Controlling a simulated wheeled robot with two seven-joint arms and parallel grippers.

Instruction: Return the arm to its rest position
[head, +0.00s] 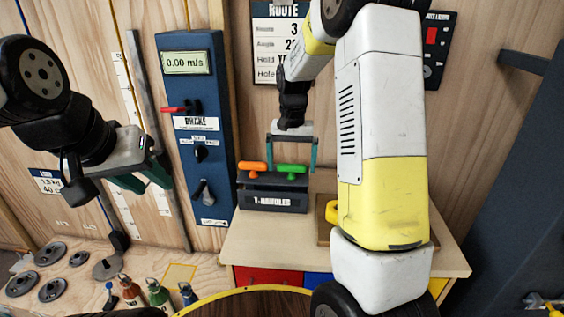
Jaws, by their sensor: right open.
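My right gripper (292,158) points down above the T-handles holder (272,201), with its two teal fingers spread wide and nothing between them. The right arm's white and yellow link fills the right middle of the view and hides part of the bench. My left gripper (146,181) hangs at the left, in front of the wooden wall, well away from the holder. Its teal fingers look apart, with nothing seen between them.
A blue brake panel (195,125) with a red lever stands on the wall between the grippers. The bench (255,247) has a yellow item (331,212) beside my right arm. Grey weight discs (52,254) and small bottles (158,294) lie at the lower left.

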